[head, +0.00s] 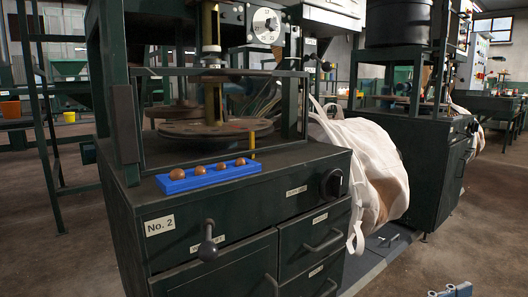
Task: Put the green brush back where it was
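I cannot make out a green brush anywhere in the head view. A small part of what looks like my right gripper or its wrist (452,291) shows at the bottom edge, right of centre. Its fingers cannot be made out, so I cannot tell whether it is open, shut or holding anything. My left gripper is not in view.
A dark green machine cabinet labelled No. 2 (232,222) stands in front, with handles sticking out. On its top lies a blue tray (208,178) with several brown balls. A white bulk bag (365,165) bulges beside it. Floor at the right (480,240) is clear.

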